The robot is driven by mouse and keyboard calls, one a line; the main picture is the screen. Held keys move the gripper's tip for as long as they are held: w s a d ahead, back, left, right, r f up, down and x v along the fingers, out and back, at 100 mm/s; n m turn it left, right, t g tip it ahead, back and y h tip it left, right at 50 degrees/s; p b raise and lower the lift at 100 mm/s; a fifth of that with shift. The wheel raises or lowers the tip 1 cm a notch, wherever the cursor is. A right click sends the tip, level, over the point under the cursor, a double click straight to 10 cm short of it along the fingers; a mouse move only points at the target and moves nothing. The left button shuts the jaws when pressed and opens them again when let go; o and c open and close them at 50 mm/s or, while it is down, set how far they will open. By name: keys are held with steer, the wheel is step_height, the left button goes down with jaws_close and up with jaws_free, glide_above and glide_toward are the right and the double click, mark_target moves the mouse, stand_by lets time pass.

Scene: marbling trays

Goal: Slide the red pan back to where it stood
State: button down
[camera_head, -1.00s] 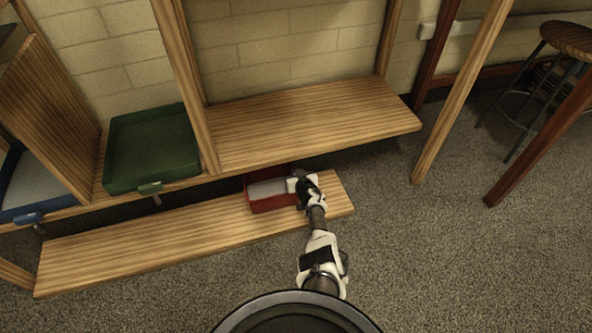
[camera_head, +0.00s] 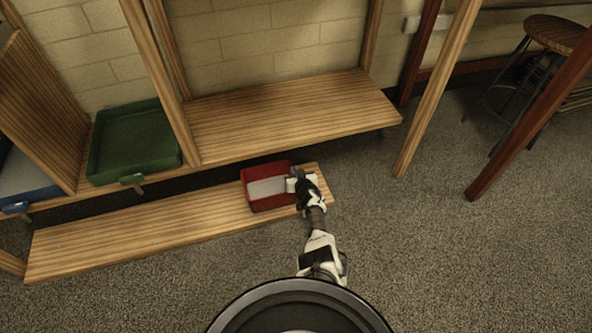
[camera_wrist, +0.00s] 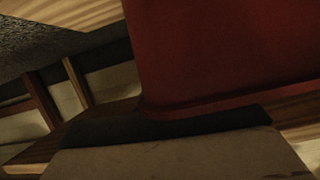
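The red pan (camera_head: 247,195) rests on the low wooden plank (camera_head: 130,232) near its right end, with its pale inside showing. In the wrist view its red wall (camera_wrist: 235,55) fills the upper right. My gripper (camera_head: 293,183) is at the pan's right side, against or very close to its wall. A dark part of my gripper shows along the foot of the wall in the wrist view. The fingers are mostly hidden, so I cannot tell whether they are open or shut on the pan.
A higher wooden shelf (camera_head: 290,112) runs behind the plank. A green tray (camera_head: 133,180) and a blue tray (camera_head: 40,196) stand to the left. Wooden posts (camera_head: 437,90) and a stool (camera_head: 555,32) are at the right. Grey floor at the front is clear.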

steer(key=shift+d, duration=0.15)
steer(key=c, duration=1.6)
jaws_free()
steer(key=shift+s+r, duration=0.1)
steer(key=shift+s, duration=0.05)
